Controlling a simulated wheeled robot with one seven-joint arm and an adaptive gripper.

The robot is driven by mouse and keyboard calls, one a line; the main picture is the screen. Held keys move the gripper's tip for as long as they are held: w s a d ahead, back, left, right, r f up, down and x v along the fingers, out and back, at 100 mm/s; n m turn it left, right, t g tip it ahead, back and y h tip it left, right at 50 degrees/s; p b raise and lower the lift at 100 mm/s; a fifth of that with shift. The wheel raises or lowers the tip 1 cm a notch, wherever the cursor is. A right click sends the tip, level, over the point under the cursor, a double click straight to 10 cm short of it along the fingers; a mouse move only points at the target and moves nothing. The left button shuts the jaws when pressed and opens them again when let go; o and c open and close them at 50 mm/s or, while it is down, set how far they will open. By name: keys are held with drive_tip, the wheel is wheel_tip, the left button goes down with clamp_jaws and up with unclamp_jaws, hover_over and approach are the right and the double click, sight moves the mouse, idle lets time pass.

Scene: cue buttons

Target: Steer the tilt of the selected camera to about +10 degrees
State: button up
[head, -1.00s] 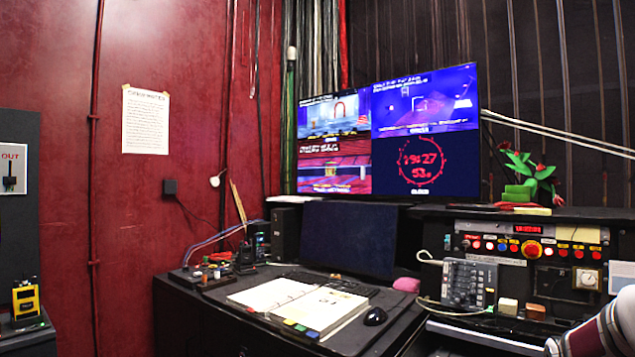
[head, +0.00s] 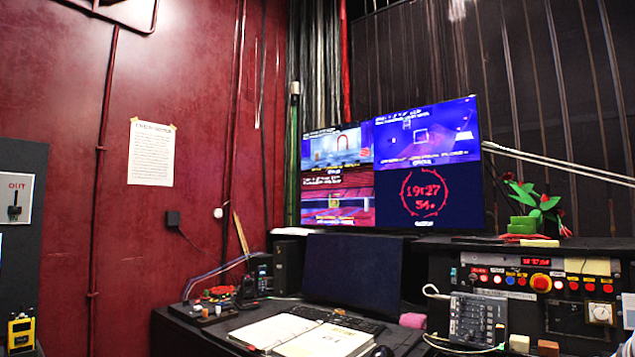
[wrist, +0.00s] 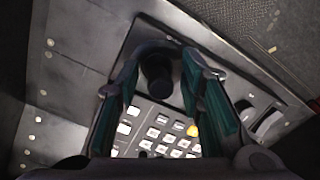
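A black joystick knob (wrist: 157,75) stands on a grey control panel (wrist: 190,30) in the wrist view. My gripper (wrist: 160,68) has its two teal-padded fingers apart, one on each side of the knob. I see gaps between the pads and the knob; contact is not visible. The wall screen (head: 390,165) in the head view is split into picture tiles and a red clock. The upper right tile (head: 427,135) shows a blue scene with a small frame mark. Its lettering is too small to read, so the tilt value cannot be told. My gripper is outside the head view.
In the wrist view, a keypad (wrist: 165,135) with pale keys and one yellow key lies below the knob. The head view shows a desk with an open binder (head: 300,335), a dark monitor (head: 352,270) and a button console (head: 540,285).

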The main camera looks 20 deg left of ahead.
drive_tip(key=shift+r, duration=0.1)
drive_tip(key=shift+r+p, duration=1.35)
drive_tip(key=shift+r, duration=2.35)
drive_tip(key=s+r+m+t+p, duration=0.15)
drive_tip(key=s+r+p, duration=0.35)
drive_tip(key=s+r, duration=1.65)
drive_tip(key=s+r+m+t+p, duration=0.1)
drive_tip(key=s+r+p, duration=0.1)
drive_tip(key=s, duration=1)
drive_tip(key=s+r+t+p, duration=0.1)
drive_tip(key=s+r, duration=0.3)
drive_tip(key=s, duration=0.9)
drive_tip(key=shift+d+r+m+t+p, duration=0.2)
drive_tip(key=shift+m+t+p, duration=0.15)
drive_tip(key=shift+p, duration=0.35)
drive_tip(key=shift+w, duration=0.1)
